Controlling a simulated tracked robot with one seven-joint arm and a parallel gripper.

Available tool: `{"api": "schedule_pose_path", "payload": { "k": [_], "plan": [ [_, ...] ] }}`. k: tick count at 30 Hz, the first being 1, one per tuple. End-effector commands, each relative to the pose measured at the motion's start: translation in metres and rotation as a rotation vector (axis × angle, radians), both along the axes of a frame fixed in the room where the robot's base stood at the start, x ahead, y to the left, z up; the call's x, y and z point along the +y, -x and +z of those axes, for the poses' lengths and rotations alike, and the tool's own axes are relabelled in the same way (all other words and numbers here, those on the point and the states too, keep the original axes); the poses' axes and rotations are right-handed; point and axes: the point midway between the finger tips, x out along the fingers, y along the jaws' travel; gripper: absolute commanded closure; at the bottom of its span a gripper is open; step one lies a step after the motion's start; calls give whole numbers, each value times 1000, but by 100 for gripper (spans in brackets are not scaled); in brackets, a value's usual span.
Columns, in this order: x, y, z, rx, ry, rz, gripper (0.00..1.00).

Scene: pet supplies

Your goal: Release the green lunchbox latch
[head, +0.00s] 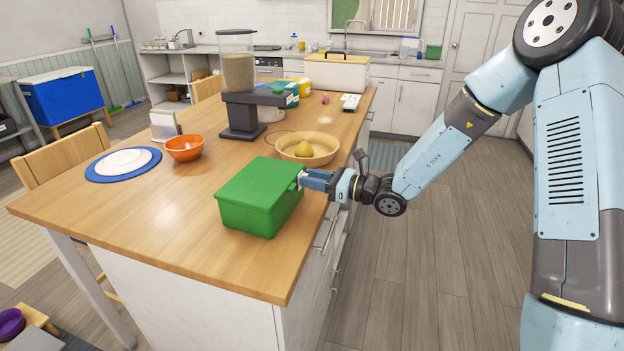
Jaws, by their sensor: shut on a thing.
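The green lunchbox (252,198) sits on the wooden island near its right edge, with its lid down. My gripper (303,180) reaches in from the right, level with the top of the lunchbox's right side. Its fingers are shut on a small pale part there, which looks like the latch (300,176). The fingers hide most of that part, so I cannot tell whether the latch is fastened or loose.
A wooden bowl (327,151) with a yellow fruit stands just behind the lunchbox. An orange bowl (184,148), a blue-rimmed plate (92,172) and a feeder (240,95) stand farther off. The island's front (130,228) is clear.

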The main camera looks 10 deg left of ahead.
Motion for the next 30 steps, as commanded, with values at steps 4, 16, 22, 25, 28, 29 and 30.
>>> {"api": "schedule_pose_path", "payload": {
  "k": [4,16,22,25,28,29,30],
  "plan": [
    [1,0,0,0,-3,0,99],
    [-5,0,-7,-16,-137,-1,99],
    [-10,0,-14,-33,-260,-4,99],
    [-11,0,-16,-44,-321,-3,99],
    [-13,1,-19,-52,-376,-3,99],
    [-13,1,-20,-55,-392,-3,99],
    [-13,1,-21,-59,-410,-3,99]
  ]
}}
